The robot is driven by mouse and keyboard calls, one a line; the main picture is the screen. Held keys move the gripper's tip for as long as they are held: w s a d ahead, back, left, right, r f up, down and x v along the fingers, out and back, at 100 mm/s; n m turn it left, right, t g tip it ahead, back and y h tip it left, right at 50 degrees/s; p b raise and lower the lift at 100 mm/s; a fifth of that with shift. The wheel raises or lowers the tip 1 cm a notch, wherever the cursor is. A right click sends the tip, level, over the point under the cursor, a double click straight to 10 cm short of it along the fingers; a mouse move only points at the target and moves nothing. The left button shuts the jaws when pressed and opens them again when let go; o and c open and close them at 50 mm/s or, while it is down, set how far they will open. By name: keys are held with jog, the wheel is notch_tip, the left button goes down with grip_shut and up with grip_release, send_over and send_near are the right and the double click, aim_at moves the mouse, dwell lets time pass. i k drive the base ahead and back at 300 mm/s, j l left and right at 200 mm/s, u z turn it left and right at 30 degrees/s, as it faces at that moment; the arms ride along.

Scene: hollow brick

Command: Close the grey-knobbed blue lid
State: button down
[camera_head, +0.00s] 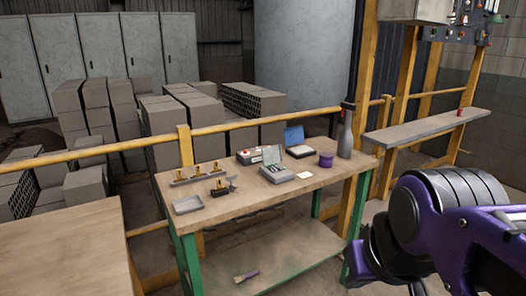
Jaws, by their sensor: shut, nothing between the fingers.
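A blue lid (294,135) stands raised at the back of a small open box (300,151) on the workbench, towards its right half. The lid looks upright, and its knob is too small to make out. My purple and black arm fills the lower right of the view, well apart from the lid. My gripper's fingers do not show.
Beside the blue lid stand another open box (280,175) with a raised pale lid, a purple round container (326,159) and a grey bottle (345,140). A tray (187,205) and brass-coloured parts lie left on the workbench (245,205). A yellow rail runs behind.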

aim_at(294, 136)
jog(key=i+l+u, duration=0.2)
jog(key=i+l, duration=0.45)
jog(key=i+l+u, duration=0.15)
jog(key=i+l, duration=0.5)
jog(key=l, duration=0.1)
